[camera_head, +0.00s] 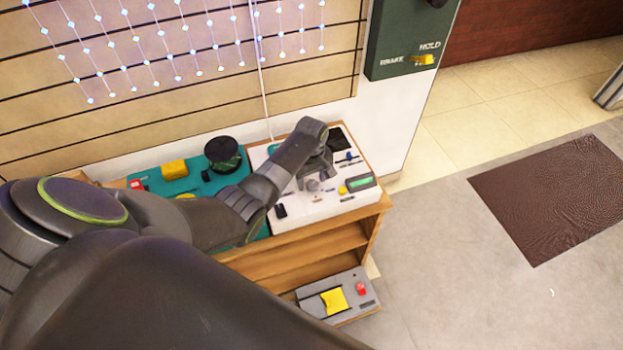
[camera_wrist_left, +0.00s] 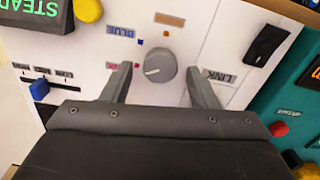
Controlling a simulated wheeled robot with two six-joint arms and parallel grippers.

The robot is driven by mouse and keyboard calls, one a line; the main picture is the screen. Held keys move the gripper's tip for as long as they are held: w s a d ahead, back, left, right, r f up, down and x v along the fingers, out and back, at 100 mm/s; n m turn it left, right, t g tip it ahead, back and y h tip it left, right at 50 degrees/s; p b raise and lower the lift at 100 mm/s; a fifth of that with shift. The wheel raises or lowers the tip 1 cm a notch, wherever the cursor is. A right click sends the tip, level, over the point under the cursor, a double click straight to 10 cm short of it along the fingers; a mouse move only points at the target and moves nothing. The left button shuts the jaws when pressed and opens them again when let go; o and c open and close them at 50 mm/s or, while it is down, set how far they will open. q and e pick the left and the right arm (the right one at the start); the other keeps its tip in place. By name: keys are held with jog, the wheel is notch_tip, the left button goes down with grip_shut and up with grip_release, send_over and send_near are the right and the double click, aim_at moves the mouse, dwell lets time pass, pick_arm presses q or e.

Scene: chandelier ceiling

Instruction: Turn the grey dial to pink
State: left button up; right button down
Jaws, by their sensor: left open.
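The grey dial (camera_wrist_left: 160,65) is round, on a white panel, with a pale line on its left part pointing left and slightly down in the wrist view. A pink label (camera_wrist_left: 112,66) lies left of it, a blue label (camera_wrist_left: 122,31) upper left and an orange label (camera_wrist_left: 169,19) above. My left gripper (camera_wrist_left: 158,72) is open, with one finger on each side of the dial; contact cannot be told. In the head view my left gripper (camera_head: 318,166) reaches down over the white panel (camera_head: 330,208), close above the dial (camera_head: 312,185). My right gripper is not in view.
Around the dial are a black rocker switch (camera_wrist_left: 267,45), a blue slider (camera_wrist_left: 39,89), a yellow button (camera_wrist_left: 88,10) and a green-lit display (camera_wrist_left: 35,8). A teal panel (camera_head: 146,171) adjoins on the left. A grey box (camera_head: 312,301) with a red button sits below.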

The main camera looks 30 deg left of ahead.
pick_arm(q)
jog(key=c, duration=1)
jog(key=shift+r+m, duration=0.1)
jog(key=shift+m, duration=0.2)
jog(key=shift+m+p, duration=0.5)
jog(key=shift+p, duration=0.1)
jog(key=m+p, duration=0.1)
jog(key=m, duration=0.2)
jog(key=shift+w+d+p, duration=0.1)
jog(key=shift+p, duration=0.25)
jog(key=m+p, duration=0.1)
jog(key=m, duration=0.3)
jog(key=shift+d, duration=0.1)
jog(key=shift+m+p, duration=0.35)
jog(key=shift+m, duration=1.25)
jog(key=shift+w, duration=0.1)
